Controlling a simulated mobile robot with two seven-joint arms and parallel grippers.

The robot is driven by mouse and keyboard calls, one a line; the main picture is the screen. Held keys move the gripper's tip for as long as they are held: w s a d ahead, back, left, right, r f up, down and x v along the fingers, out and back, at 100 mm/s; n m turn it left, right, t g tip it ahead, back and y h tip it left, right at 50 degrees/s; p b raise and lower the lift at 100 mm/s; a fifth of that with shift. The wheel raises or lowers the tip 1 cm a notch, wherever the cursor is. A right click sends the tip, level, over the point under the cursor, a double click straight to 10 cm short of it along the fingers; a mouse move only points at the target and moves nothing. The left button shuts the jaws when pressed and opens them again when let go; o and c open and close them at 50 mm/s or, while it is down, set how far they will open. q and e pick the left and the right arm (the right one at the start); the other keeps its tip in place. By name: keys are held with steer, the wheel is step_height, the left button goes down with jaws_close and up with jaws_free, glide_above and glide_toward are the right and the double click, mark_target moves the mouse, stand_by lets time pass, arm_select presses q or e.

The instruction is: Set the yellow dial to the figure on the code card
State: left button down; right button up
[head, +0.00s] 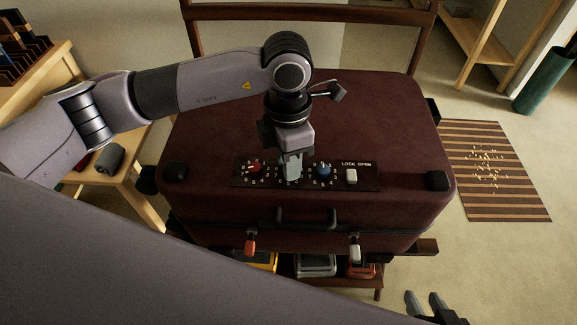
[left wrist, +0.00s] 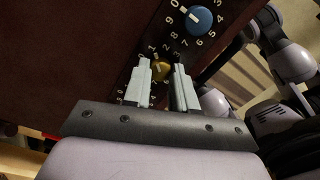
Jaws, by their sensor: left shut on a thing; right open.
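The yellow dial (left wrist: 163,70) sits on the dark lock panel (head: 241,175) of the maroon suitcase (head: 220,125). My left gripper (head: 292,178) points down at the panel, and its fingers hide the dial in the head view. In the left wrist view, the left gripper (left wrist: 162,78) has its fingers on either side of the dial, shut on it. Small white figures ring the dial; I cannot tell which one it points to. My right gripper (head: 425,303) is open and empty at the bottom right. I do not see the code card.
A red dial (head: 254,167) and a blue dial (head: 323,171) flank the left gripper. A white slider (head: 351,177) is under the words LOCK OPEN. A red-tipped latch (head: 250,247) and a white one (head: 355,252) hang in front. A striped mat (head: 470,195) lies on the right.

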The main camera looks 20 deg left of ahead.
arm_select(q)
steer(key=m+b, duration=0.3)
steer(key=m, duration=0.1)
steer(key=shift+w+f, duration=0.1)
steer(key=shift+m+b, duration=0.7)
steer(key=shift+m, duration=0.3)
steer(key=c, duration=0.9)
jaws_free()
steer(key=shift+r, duration=0.2)
step_height(320, 180, up, 7)
steer(key=shift+w+r+p, duration=0.1)
steer(key=shift+p, duration=0.2)
